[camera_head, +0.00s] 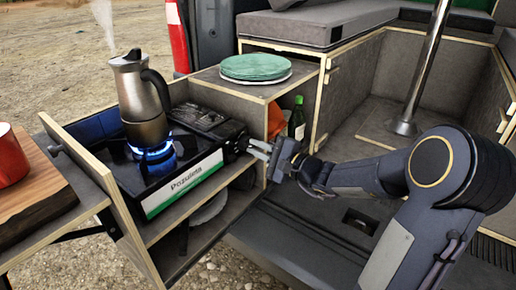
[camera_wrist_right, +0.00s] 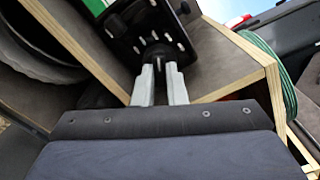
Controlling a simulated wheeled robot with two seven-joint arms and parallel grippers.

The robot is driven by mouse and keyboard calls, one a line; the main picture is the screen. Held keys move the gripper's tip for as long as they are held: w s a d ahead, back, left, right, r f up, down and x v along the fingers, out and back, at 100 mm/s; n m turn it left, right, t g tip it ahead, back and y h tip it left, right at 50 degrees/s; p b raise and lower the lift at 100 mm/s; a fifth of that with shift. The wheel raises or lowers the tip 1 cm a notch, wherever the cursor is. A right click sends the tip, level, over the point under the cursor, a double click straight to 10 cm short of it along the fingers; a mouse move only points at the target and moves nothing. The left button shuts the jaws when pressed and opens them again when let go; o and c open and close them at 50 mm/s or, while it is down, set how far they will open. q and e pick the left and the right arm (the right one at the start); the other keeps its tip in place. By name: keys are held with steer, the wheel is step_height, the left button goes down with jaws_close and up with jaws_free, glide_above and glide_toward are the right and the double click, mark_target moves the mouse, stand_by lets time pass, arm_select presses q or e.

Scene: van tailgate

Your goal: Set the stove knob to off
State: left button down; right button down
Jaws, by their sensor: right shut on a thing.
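The black camping stove (camera_head: 126,176) with a white and green label sits in a wooden drawer unit, its burner lit with a blue flame (camera_head: 153,152). A metal coffee pot (camera_head: 142,100) stands upright over the flame and steams. The stove's dark knob (camera_head: 240,144) is on its right end. My right gripper (camera_head: 256,149) reaches it from the right and is shut on it. In the right wrist view the two grey fingers (camera_wrist_right: 159,68) meet at the stove's end panel (camera_wrist_right: 150,25), and the knob is mostly hidden between them. My left gripper is out of view.
Green plates (camera_head: 255,67) sit on the wooden cabinet behind the gripper. A red mug (camera_head: 11,158) is on a wooden board (camera_head: 38,195) at far left. A shelf lies below the stove.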

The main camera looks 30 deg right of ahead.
steer(key=m, duration=0.3)
steer(key=shift+p, duration=0.35)
steer(key=m+p, duration=0.1)
steer(key=m, duration=0.2)
steer(key=m+p, duration=0.2)
steer(key=m, duration=0.2)
steer(key=shift+m+p, duration=0.7)
steer(key=shift+m, duration=0.4)
steer(key=shift+f, duration=0.1)
steer(key=c, duration=1.5)
jaws_free()
steer(key=shift+o, duration=0.2)
